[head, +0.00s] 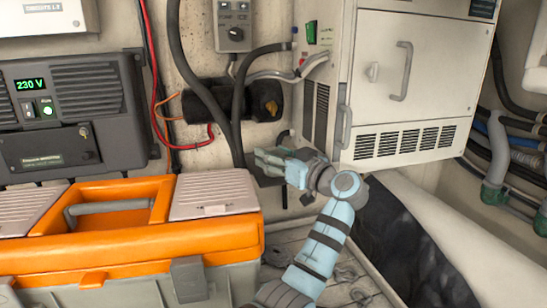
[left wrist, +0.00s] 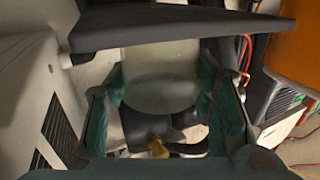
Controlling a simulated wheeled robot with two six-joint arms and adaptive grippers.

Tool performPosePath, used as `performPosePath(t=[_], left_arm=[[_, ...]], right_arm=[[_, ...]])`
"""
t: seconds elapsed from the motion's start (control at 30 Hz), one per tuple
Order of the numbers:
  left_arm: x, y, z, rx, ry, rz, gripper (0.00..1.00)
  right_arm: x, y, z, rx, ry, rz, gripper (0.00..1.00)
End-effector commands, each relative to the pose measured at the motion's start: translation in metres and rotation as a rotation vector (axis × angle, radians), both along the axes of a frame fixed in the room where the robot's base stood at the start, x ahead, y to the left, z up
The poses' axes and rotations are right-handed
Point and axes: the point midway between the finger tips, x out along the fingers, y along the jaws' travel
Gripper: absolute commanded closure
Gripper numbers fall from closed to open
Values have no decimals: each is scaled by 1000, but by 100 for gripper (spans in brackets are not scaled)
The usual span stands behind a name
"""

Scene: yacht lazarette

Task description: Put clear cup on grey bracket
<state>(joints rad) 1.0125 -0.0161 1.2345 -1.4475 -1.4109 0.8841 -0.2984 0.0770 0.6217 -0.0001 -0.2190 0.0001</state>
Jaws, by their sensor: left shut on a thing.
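The clear cup (left wrist: 160,85) shows pale and see-through in the left wrist view, between the two teal fingers of my left gripper (left wrist: 165,105). The gripper is shut on it. In the head view my left gripper (head: 270,159) is at the wall beside the white cabinet, and its fingers mostly hide the cup. The grey bracket (head: 268,181) shows as a dark shape just under the gripper. It also shows as a dark plate across the top of the left wrist view (left wrist: 185,30), which looks upside down. Whether cup and bracket touch, I cannot tell. My right gripper is out of view.
The white cabinet (head: 415,85) stands close right of the gripper. An orange toolbox (head: 120,255) fills the lower left. Dark hoses (head: 237,110) and a black cylinder (head: 225,104) are on the wall above and behind. A grey power unit (head: 75,110) is at left.

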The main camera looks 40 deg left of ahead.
Motion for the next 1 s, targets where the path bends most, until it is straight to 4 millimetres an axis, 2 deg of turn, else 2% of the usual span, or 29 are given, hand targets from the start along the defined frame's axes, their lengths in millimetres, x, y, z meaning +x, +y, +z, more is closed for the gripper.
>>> performPosePath(t=[0.07,0.1,0.2,0.47,0.57,0.83,1.0], left_arm=[[0,0,-3,0,0,1,70],[0,0,-3,0,0,1,48],[-1,0,-2,0,0,1,32],[-1,1,-2,1,0,1,31],[-1,1,4,1,0,1,31],[-12,-55,-2,-1,-1,-2,31],[-16,-73,0,0,-1,1,31]], right_arm=[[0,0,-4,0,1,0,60],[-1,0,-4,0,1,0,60],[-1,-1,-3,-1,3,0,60],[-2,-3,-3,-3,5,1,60],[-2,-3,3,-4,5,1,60],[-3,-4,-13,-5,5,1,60],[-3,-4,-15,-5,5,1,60]])
